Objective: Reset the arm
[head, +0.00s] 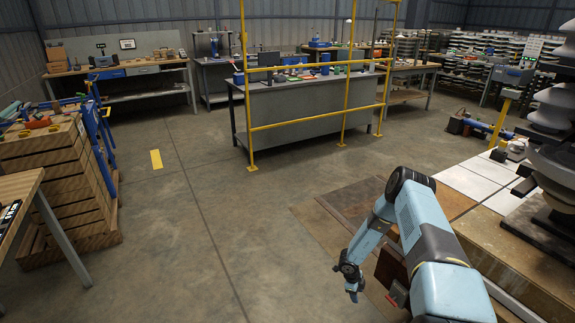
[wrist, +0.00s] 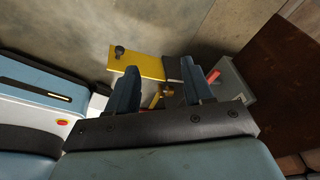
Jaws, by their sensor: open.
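My arm reaches into the lower right of the head view, bent at the elbow, with its forearm hanging down. My gripper (head: 353,285) is at the low end of it, small and dark, above the floor beside the brown platform. In the wrist view the two dark fingers of my gripper (wrist: 160,82) stand apart, so it is open. Nothing is seen clamped between them. A yellow plate (wrist: 140,62) with a dark knob and a small brass-coloured part show beyond the fingers.
A grey box with a red piece (wrist: 214,76) lies beyond the right finger. Insulator stacks (head: 555,110) stand at the right. A yellow railing (head: 300,124) fronts a grey workbench (head: 290,105). Wooden crates (head: 65,180) stand at the left. The middle floor is clear.

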